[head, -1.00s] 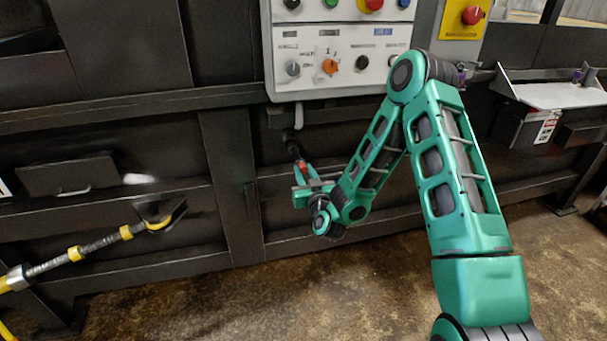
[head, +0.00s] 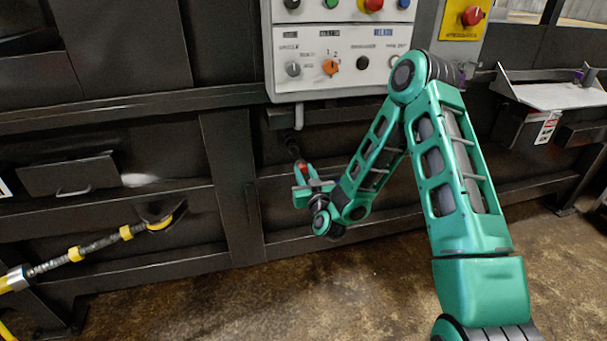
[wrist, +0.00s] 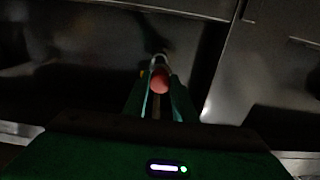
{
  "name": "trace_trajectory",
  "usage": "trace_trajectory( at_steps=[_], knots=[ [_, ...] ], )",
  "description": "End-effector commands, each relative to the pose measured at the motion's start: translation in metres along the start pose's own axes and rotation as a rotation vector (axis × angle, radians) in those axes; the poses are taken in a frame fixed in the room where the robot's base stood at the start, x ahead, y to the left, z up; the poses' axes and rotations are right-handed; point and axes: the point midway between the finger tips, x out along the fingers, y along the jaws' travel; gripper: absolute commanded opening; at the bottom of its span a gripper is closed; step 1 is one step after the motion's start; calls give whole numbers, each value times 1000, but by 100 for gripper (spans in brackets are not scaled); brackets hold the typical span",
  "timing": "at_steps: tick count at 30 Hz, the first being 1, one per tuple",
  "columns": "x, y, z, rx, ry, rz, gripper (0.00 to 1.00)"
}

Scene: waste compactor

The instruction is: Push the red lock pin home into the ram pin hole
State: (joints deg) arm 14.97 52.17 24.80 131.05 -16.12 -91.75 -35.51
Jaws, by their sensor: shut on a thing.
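The red lock pin shows as a round red end (wrist: 159,82) between my fingers in the wrist view. In the head view only a small bit of red (head: 302,165) shows at my fingertips. My gripper (head: 301,172) is shut on the pin, and its fingers (wrist: 158,92) show on both sides of it in the wrist view. It points at the dark machine wall, just below the control box. A grey ring or collar (wrist: 158,60) shows just beyond the pin's red end. The ram pin hole cannot be made out, and how deep the pin sits cannot be told.
The control box (head: 340,92) with knobs and buttons hangs above my gripper. A dark ledge (head: 130,105) runs along the wall. A yellow-banded hose or rod (head: 95,246) is at the lower left. A metal tray (head: 560,95) sticks out at the right. The floor (head: 250,300) in front is clear.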

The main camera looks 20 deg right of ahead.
Motion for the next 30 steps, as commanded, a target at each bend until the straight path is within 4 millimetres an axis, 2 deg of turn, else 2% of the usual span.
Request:
trace_trajectory(
  at_steps=[30],
  knots=[
    [16,0,0,1,2,1,3]
  ],
)
